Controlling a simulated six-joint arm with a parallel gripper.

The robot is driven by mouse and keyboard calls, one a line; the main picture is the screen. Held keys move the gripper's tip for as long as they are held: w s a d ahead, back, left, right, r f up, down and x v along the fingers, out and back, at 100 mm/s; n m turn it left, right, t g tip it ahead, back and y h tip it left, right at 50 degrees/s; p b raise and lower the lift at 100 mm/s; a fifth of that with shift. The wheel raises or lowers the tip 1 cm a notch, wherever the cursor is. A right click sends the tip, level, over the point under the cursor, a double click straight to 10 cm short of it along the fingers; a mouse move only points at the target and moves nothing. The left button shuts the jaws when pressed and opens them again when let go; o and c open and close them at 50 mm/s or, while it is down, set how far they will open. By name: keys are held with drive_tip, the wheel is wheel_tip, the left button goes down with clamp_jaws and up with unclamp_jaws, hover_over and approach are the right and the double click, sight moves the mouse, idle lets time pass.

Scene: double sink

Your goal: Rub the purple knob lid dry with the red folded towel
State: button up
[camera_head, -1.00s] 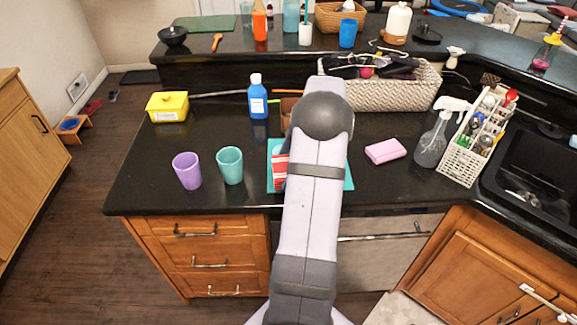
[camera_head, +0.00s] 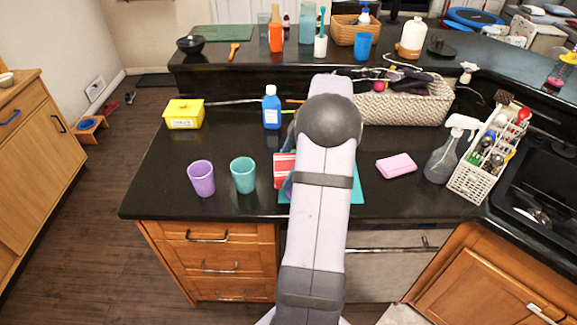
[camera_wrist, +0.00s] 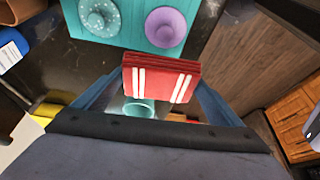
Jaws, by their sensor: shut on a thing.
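The red folded towel (camera_wrist: 160,82), with white stripes, is pinched between the blue fingers of my gripper (camera_wrist: 156,98) in the wrist view. It also shows in the head view (camera_head: 283,168), left of my arm. The purple knob lid (camera_wrist: 166,27) lies on a teal mat (camera_wrist: 118,45), knob facing the camera. In the wrist view the towel appears just below the lid, with mat showing between them; I cannot tell its height.
A teal speckled lid (camera_wrist: 98,17) lies beside the purple one. A purple cup (camera_head: 201,179) and a teal cup (camera_head: 243,176) stand left of the towel. A blue bottle (camera_head: 271,108) and a wicker basket (camera_head: 410,108) are behind. A pink sponge (camera_head: 396,165) lies to the right.

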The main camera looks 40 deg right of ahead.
drive_tip(key=shift+r+p, duration=0.55)
drive_tip(key=shift+r, duration=0.55)
